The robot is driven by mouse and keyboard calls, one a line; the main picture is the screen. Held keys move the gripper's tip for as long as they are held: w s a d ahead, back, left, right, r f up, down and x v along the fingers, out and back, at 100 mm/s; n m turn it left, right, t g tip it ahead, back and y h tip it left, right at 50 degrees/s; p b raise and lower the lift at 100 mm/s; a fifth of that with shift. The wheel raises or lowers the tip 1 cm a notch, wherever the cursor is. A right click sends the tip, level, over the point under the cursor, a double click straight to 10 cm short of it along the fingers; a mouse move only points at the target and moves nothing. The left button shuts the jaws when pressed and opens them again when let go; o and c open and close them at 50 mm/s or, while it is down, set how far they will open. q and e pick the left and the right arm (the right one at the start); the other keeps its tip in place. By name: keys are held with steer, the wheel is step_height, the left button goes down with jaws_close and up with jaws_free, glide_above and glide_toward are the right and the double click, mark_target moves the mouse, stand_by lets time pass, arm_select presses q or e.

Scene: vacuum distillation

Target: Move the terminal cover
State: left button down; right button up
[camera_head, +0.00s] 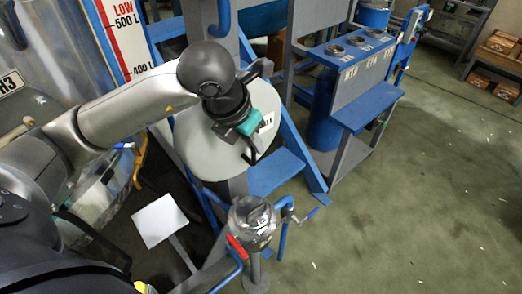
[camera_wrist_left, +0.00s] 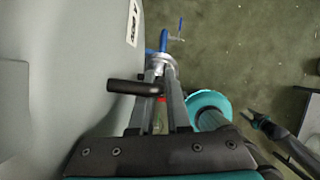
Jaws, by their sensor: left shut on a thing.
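The terminal cover (camera_head: 205,139) is a large pale grey-green round cover with a white label, hanging beside blue framing in the head view. My left gripper (camera_head: 257,143), teal and black, is in front of its right side. In the left wrist view the cover (camera_wrist_left: 70,65) fills the left side, and its black bar handle (camera_wrist_left: 126,87) runs between the fingers of my left gripper (camera_wrist_left: 162,88), which are shut on it. The cover's back and rear surroundings are hidden. A dark, teal-marked part (camera_wrist_left: 275,132) at the right of the wrist view may be my right gripper; its jaws are unclear.
Below the cover stands a metal fitting (camera_head: 251,222) with a red lever and blue handle. A white square plate (camera_head: 160,220) is at lower left. A blue bench (camera_head: 367,108) stands behind to the right. The green floor (camera_head: 440,190) at right is open.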

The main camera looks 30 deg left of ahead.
mark_target(242, 143)
arm_select(q)
steer(key=shift+w+a+f+b, duration=0.25)
steer(key=shift+a+f+b, duration=0.2)
steer(key=shift+a+b, duration=0.25)
steer(key=shift+w+a+f+b, duration=0.35)
steer(key=shift+a+b, duration=0.2)
steer(key=shift+b, duration=0.2)
steer(key=shift+w+a+f+b, duration=0.2)
steer(key=shift+a+f+b, duration=0.35)
steer(key=shift+b, duration=0.2)
steer(key=c, duration=0.8)
jaws_free()
steer(key=shift+s, duration=0.1)
